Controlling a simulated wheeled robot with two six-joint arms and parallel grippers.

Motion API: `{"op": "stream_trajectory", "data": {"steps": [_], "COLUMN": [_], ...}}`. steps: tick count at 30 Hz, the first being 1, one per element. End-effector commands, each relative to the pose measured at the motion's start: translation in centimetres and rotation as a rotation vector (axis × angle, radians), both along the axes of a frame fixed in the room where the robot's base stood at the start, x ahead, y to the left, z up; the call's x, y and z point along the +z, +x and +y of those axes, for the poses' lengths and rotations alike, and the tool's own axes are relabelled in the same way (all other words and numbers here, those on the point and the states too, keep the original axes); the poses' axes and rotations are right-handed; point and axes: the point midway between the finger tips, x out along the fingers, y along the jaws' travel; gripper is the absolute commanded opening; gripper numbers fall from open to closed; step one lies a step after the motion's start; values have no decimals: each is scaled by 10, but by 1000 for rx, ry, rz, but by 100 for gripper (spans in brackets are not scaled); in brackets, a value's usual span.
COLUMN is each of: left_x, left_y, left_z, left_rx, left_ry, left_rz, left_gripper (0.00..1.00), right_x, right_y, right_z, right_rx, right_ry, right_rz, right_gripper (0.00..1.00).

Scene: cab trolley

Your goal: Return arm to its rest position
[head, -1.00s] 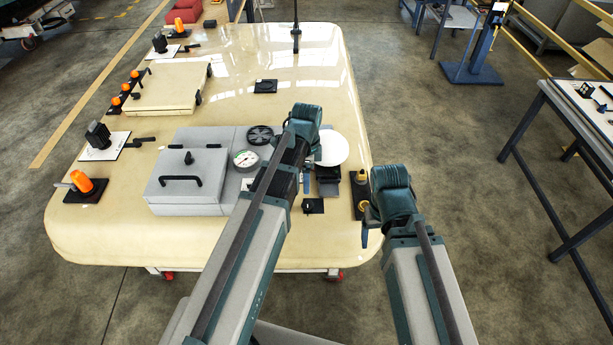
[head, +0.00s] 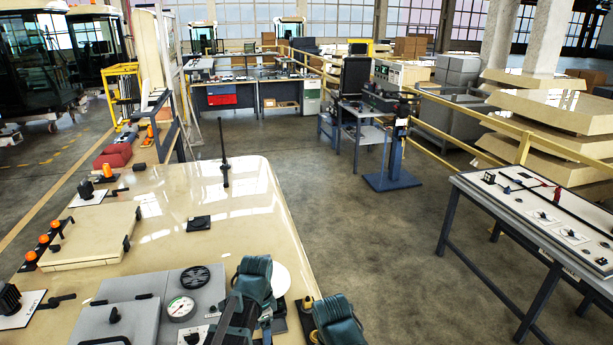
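My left arm (head: 252,280) reaches in from the bottom edge, over the front right part of the cream trolley top (head: 170,180). My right arm (head: 338,322) shows only as a teal joint at the bottom edge, by the trolley's right side. The fingers of both grippers are hidden behind the arms or cut off by the frame, so I cannot tell whether they are open or shut. I see nothing clearly held.
Close to my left arm are a grey box (head: 118,318), a pressure gauge (head: 180,308), a round black vent (head: 195,277) and a white disc (head: 281,279). A black post (head: 224,160) stands farther back. A work table (head: 545,215) is at right; open floor lies between.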

Motion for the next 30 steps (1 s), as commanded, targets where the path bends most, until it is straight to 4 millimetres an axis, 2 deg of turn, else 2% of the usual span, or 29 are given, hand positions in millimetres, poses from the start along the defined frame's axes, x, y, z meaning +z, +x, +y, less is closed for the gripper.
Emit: {"op": "stream_trajectory", "data": {"steps": [1, 3, 9, 12, 18, 30], "left_x": [-28, -44, -80, -90, -95, -94], "left_y": [-22, -42, -88, -103, -113, -113], "left_z": [-14, -29, -59, -66, -72, -73], "left_rx": [76, 203, 513, 620, 714, 719], "left_ry": [12, 27, 69, 82, 94, 93], "left_rz": [1, 1, -17, -27, -37, -38], "left_gripper": [79, 79, 79, 79, 79, 79], "right_x": [-28, -45, -81, -91, -96, -95], "right_y": [0, 0, 0, 0, 0, 0], "right_z": [0, 0, 0, 0, 0, 0], "right_rx": [1, 3, 7, 9, 10, 10], "right_ry": [0, -1, -1, -1, -1, -1], "right_rz": [0, 0, -1, -1, 0, 0], "right_gripper": [79, 79, 79, 79, 79, 79]}}
